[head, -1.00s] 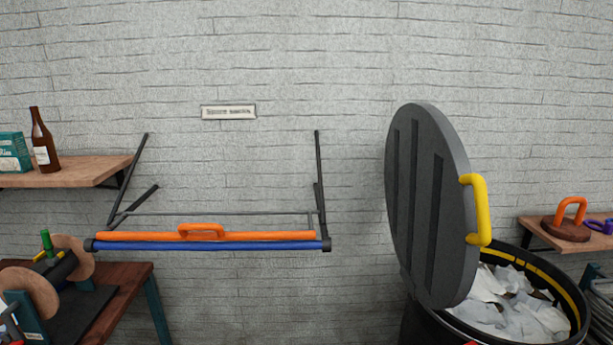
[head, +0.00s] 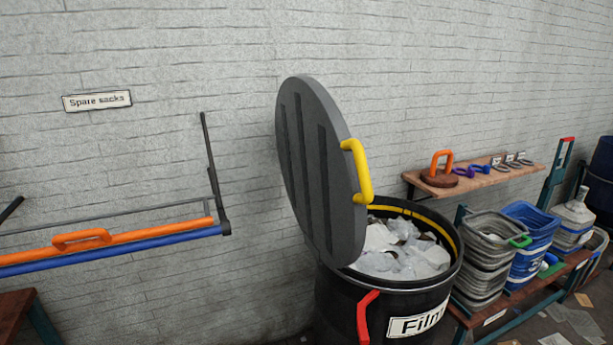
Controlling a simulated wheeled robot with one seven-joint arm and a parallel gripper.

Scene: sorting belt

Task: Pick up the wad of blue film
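No wad of blue film can be made out in the head view. A black bin (head: 340,300) labelled "Film" stands at the centre right, its grey lid (head: 318,165) with a yellow handle tilted up and open. Crumpled whitish film (head: 405,255) fills the bin's mouth; I see no blue piece among it. A red handle (head: 366,316) is on the bin's front. My gripper is not in view.
An orange and blue rail (head: 110,247) sticks out from the wall at left. Right of the bin, a rack holds stacked grey tubs (head: 484,260) and blue tubs (head: 531,242). A wooden shelf (head: 510,176) above carries an orange-handled weight (head: 440,171). Scraps litter the floor at lower right.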

